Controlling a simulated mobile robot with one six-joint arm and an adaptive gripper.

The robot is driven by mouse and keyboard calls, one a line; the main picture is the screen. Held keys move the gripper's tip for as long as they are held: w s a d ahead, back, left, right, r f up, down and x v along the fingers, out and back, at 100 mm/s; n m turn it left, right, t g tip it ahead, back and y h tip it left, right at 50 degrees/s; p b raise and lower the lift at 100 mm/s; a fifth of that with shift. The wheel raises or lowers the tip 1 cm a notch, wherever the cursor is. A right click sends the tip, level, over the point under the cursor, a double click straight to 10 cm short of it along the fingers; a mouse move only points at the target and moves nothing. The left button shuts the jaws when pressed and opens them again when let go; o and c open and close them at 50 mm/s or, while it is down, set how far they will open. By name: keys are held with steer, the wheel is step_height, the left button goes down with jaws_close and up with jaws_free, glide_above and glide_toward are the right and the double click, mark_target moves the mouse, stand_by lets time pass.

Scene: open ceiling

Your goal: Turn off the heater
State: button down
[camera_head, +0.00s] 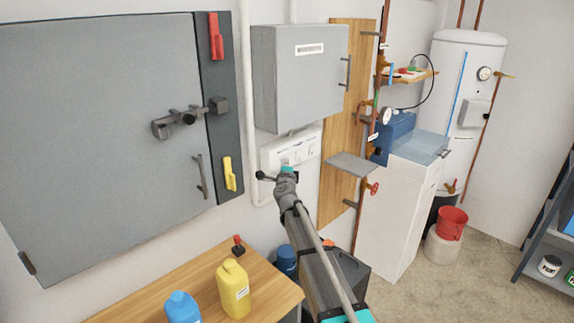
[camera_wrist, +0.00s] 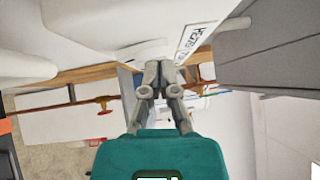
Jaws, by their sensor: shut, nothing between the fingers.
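A white control panel (camera_head: 290,150) is on the wall below a grey cabinet, with small switches or markings on its face. In the wrist view a pale housing (camera_wrist: 110,25) fills the top, close to my fingers. A white label (camera_wrist: 195,42) on or beside it carries dark print that I cannot read surely. My wrist hides the panel's lower edge. A white cylindrical tank (camera_head: 468,75) with a gauge stands at the far right.
A grey cabinet (camera_head: 295,75) hangs directly above the panel. A large grey door (camera_head: 90,100) is at left. A wooden table (camera_head: 175,285) with a yellow jug (camera_head: 233,288) is at front. Pipes with a red valve (camera_head: 373,188) run at right.

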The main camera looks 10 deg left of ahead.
steer(key=s+d+r+p, duration=0.1)
steer(key=s+d, duration=0.3)
steer(key=s, duration=0.8)
steer(key=shift+r, duration=0.2)
steer(key=shift+s+n, duration=0.1)
steer(key=shift+n, duration=0.2)
steer(key=s+d+f+n+g+y+p, duration=0.2)
steer(key=s+d+f+n+g+y, duration=0.1)
steer(key=s+d+f+n+g, duration=1.05)
steer(key=s+d+f+n+g+h, duration=0.1)
steer(key=s+d+f+g+h, duration=0.1)
steer(key=s+d, duration=0.4)
steer(key=s+d+f+n+g+h, duration=0.2)
steer(key=s+d, duration=0.4)
steer(key=s, duration=0.3)
steer(key=shift+s+d+g+h+p, duration=0.3)
steer(key=shift+g+h+p, duration=0.15)
steer(key=shift+g+h, duration=0.25)
